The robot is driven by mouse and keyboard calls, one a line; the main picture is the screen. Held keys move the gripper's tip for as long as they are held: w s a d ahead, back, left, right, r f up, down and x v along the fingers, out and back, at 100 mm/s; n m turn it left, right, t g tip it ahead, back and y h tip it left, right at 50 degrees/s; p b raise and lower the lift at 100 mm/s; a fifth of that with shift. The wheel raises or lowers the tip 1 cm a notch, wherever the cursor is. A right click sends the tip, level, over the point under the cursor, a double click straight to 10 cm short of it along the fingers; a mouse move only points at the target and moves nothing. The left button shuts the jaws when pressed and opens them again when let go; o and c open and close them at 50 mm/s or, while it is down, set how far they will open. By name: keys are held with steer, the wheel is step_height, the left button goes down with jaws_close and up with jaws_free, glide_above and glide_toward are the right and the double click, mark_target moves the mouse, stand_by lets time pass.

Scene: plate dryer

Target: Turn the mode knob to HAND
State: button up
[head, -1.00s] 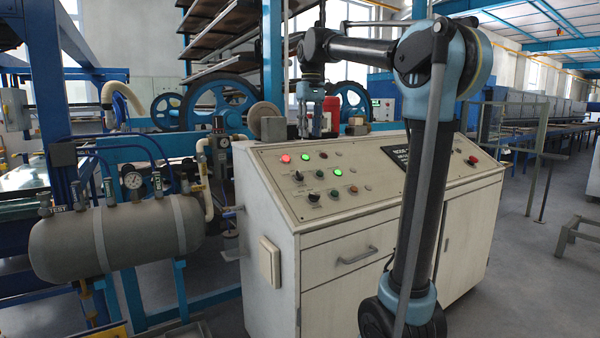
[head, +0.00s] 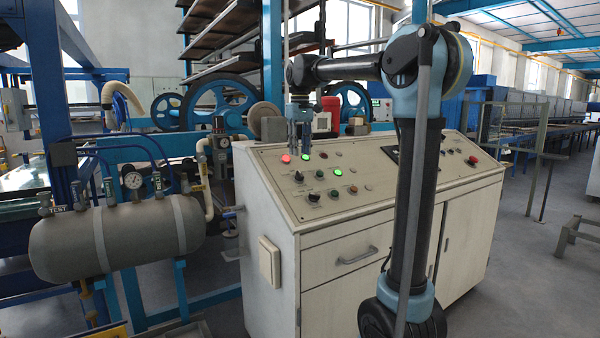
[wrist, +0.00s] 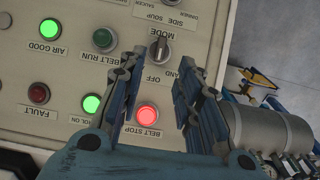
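The mode knob (wrist: 159,48) is a dark selector on a pale plate, with MODE, OFF and HAND labels seen upside down around it in the wrist view. The right finger partly covers the HAND label. I cannot tell which label the knob points to. In the head view the knob (head: 298,177) is on the sloping control panel (head: 400,185), at the left of the second row. My gripper (wrist: 156,75) is open and empty. Its fingertips straddle the space just below the knob in the wrist view. In the head view my gripper (head: 299,150) hangs over the panel's upper left part.
The lit red BELT STOP lamp (wrist: 147,115) shows between the fingers. The lit green lamp (wrist: 90,103) and dark green BELT RUN button (wrist: 103,38) are left of them. Another black knob (head: 314,197) is lower on the panel. A grey tank (head: 120,238) stands left of the cabinet.

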mark_target(300, 172)
step_height(300, 172, down, 8)
steer(key=shift+f, duration=0.1)
stand_by(0.4)
steer(key=shift+s, duration=0.1)
jaws_close()
